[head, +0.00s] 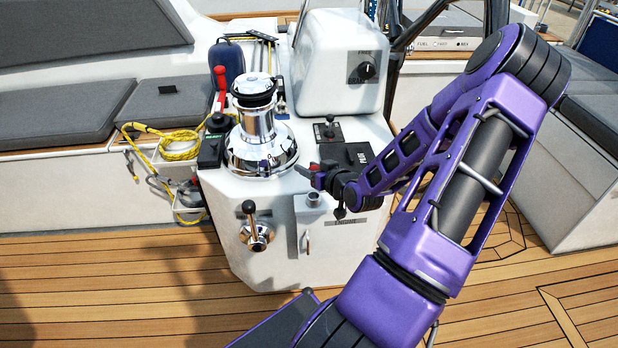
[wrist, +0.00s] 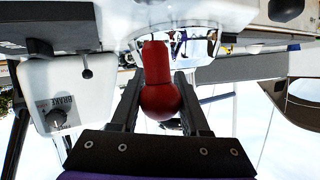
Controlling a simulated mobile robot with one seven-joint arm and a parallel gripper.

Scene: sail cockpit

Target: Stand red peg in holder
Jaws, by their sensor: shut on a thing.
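My gripper (head: 318,174) is shut on the red peg (wrist: 157,62), low over the front of the white console. The peg has a round ball end (wrist: 160,100) between the two dark fingers and a narrower shaft pointing away from my wrist. In the head view only a little red of the peg (head: 325,165) shows; the rest is hidden by the fingers. A short grey upright tube (head: 313,198), which looks like the holder, stands on the console's front edge just below my gripper. The peg looks apart from it, though the gap is hard to judge.
A chrome winch (head: 258,125) stands close left of my gripper. A red-handled lever (head: 219,80) and yellow rope (head: 180,147) are farther left. A white instrument box (head: 340,65) rises behind. A chrome-hubbed lever (head: 257,233) sticks out of the console front.

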